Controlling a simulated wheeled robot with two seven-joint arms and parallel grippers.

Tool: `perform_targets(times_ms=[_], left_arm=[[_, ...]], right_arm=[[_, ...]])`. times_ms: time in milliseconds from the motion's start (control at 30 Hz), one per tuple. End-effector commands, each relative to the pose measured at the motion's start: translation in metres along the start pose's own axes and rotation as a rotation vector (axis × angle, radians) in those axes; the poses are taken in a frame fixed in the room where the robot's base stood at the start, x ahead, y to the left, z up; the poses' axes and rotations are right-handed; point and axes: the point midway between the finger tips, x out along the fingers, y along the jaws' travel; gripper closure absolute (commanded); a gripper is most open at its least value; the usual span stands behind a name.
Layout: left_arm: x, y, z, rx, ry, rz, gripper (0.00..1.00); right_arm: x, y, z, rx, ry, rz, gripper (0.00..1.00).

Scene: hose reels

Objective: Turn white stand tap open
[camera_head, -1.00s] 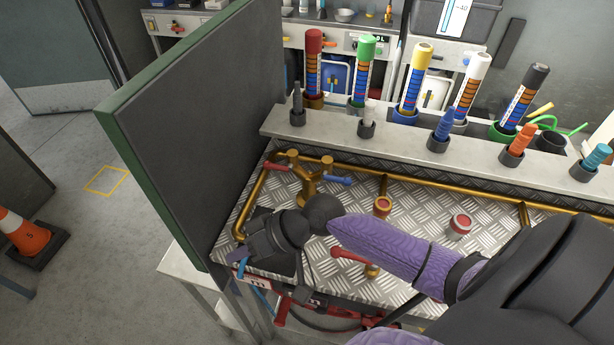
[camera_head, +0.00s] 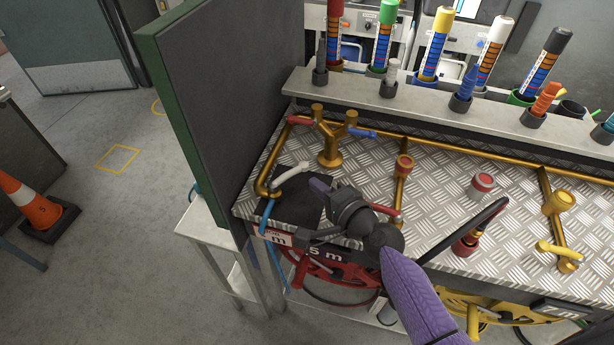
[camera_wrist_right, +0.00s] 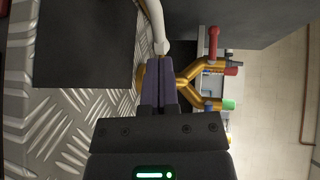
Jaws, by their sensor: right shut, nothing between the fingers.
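The white stand tap's lever (camera_head: 290,172) sits on the low end of a brass pipe at the left of the checker-plate bench. It is a bent white handle, pointing up and right from the pipe. It also shows at the top of the right wrist view (camera_wrist_right: 153,22). My right gripper (camera_head: 317,185) is shut and empty, just right of the handle and above a black square mat. In the right wrist view its fingertips (camera_wrist_right: 160,62) are close below the handle's end; I cannot tell whether they touch. My left gripper is not in view.
A brass double tap (camera_head: 329,150) with a red and a blue lever stands behind. A dark panel (camera_head: 222,110) rises on the left. A red hose reel (camera_head: 330,272) hangs under the bench. A rack (camera_head: 420,100) holds coloured tubes along the back.

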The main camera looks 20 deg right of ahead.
Motion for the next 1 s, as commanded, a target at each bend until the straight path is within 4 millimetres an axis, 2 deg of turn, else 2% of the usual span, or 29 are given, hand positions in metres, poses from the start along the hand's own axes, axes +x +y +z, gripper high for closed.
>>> perform_targets(times_ms=[100, 300, 1000], left_arm=[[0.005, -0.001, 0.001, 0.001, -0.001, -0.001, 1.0], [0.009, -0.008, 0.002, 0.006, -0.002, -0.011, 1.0], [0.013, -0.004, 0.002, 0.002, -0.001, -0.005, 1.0]], right_arm=[[0.022, 0.001, 0.0, 0.001, -0.001, -0.001, 1.0], [0.04, 0.001, 0.0, 0.0, -0.001, 0.0, 1.0], [0.048, 0.0, -0.003, -0.004, -0.001, 0.0, 1.0]])
